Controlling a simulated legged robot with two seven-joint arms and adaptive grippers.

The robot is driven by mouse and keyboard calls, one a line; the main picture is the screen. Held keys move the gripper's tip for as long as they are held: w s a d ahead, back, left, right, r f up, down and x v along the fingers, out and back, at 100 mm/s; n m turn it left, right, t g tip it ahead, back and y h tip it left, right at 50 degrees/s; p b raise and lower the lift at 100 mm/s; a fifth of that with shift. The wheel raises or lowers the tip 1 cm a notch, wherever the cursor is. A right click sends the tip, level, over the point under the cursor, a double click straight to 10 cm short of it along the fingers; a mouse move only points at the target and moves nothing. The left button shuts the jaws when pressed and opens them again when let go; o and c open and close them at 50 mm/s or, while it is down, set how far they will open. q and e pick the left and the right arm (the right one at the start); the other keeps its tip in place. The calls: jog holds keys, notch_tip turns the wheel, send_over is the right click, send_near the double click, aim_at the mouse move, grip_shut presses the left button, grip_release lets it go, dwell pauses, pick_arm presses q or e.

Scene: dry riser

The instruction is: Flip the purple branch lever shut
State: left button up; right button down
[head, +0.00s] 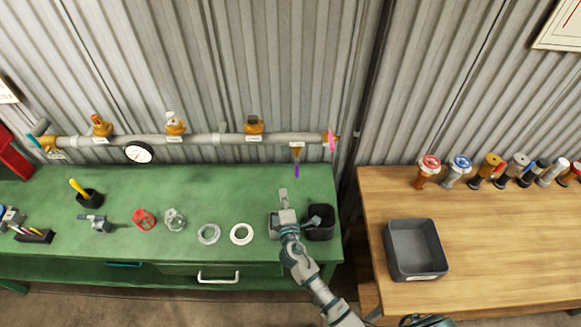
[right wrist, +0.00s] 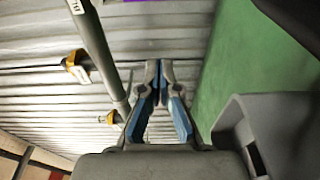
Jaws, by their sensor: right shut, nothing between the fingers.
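The purple branch lever (head: 297,171) hangs down below a small brass branch valve (head: 297,152) near the right end of the grey wall pipe, above the back of the green bench. My right gripper (head: 283,193) is below the lever and slightly left of it, over the bench, apart from it. Its fingers are together and empty in the right wrist view (right wrist: 159,85). A purple strip (right wrist: 147,1) is cut off at the top of that view; I cannot tell whether it is the lever. My left gripper is not in view.
The grey pipe (head: 200,138) carries several brass valves and a pink handle (head: 331,140) at its right end. A dark bin (head: 320,222) stands beside my right arm. White rings (head: 241,234) and handwheels lie left. A wooden table (head: 480,240) with a grey tray (head: 415,249) is right.

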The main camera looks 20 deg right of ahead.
aim_at(297, 168)
jog(key=w+d+p, duration=0.1)
jog(key=w+d, duration=0.4)
jog(key=w, duration=0.2)
jog(key=shift+w+r, duration=0.15)
jog(key=shift+w, duration=0.15)
dwell(0.4)
jog(key=shift+d, duration=0.1)
